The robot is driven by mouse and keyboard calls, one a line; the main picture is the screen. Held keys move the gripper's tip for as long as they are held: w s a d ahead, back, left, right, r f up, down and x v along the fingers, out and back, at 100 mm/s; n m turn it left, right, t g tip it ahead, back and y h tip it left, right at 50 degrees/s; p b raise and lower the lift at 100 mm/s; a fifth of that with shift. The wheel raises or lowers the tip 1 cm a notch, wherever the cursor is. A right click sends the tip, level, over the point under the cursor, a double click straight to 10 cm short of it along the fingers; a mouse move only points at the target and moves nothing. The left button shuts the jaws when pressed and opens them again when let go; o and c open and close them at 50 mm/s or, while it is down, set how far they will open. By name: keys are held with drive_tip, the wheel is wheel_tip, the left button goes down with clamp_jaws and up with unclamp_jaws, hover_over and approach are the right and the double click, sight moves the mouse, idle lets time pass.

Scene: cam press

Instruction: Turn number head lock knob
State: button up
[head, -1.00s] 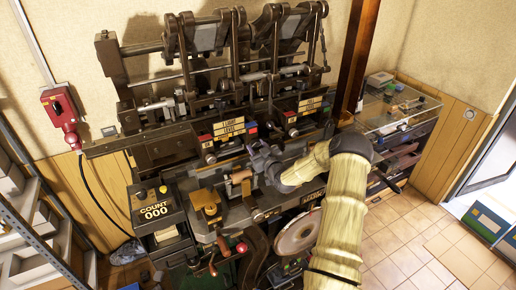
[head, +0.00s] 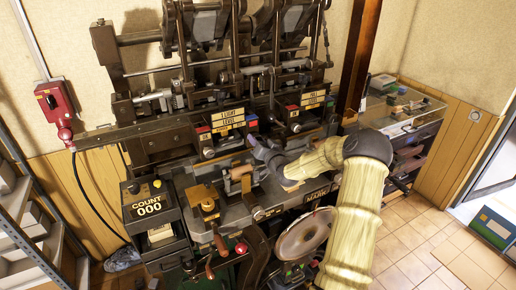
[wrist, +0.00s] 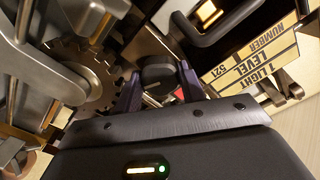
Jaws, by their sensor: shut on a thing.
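A dark, round-faced knob (wrist: 158,73) sits between my two fingers in the wrist view. My gripper (wrist: 160,85) is shut on it, one finger on each side. In the head view my gripper (head: 260,150) is at the middle of the press (head: 165,145), right of and below the left label plate (head: 228,117). The knob is hidden behind my gripper there. I cannot tell from these frames how far the knob is turned.
In the wrist view a toothed gear (wrist: 95,75) is left of the fingers, and a yellow label plate (wrist: 265,65) is at right. In the head view a counter box (head: 150,205) reading 000 is at left, and a round disc (head: 305,238) is below my arm.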

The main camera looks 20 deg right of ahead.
drive_tip(key=shift+d+m+b, duration=0.15)
drive_tip(key=shift+m+b, duration=2.85)
drive_tip(key=shift+m, duration=4.5)
drive_tip(key=o, duration=1)
drive_tip(key=shift+c, duration=0.2)
